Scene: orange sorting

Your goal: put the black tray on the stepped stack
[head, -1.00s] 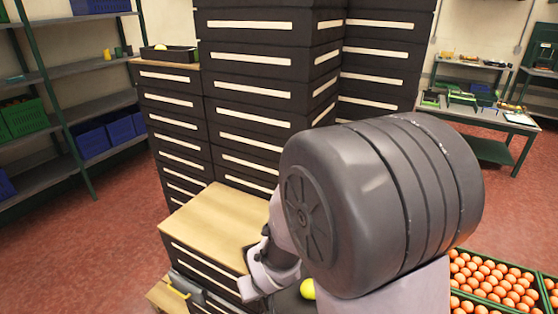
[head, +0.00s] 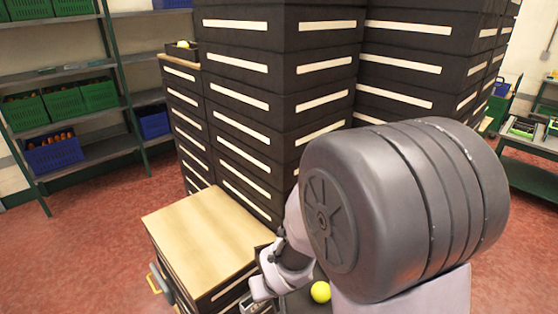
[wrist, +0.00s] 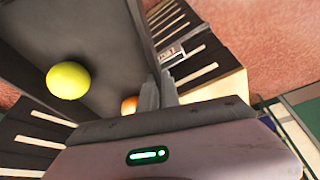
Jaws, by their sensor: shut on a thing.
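The stepped stack is made of black drawer columns of different heights with pale label strips. Its low step (head: 210,235) has a bare wooden top, and taller columns (head: 275,90) rise behind it. My gripper (wrist: 160,92) is shut on the wall of a black tray (wrist: 105,45). The tray holds a yellow ball (wrist: 68,80) and an orange ball (wrist: 129,105). In the head view my gripper (head: 265,285) is just right of the low step's front edge. The tray is mostly hidden behind my arm there; the yellow ball (head: 320,292) shows.
A second small black tray (head: 181,51) with a yellow item stands on the narrower left column. Shelves with green crates (head: 62,103) and blue crates (head: 52,152) are at the left. A table (head: 535,165) is at the right. Red floor is clear to the left.

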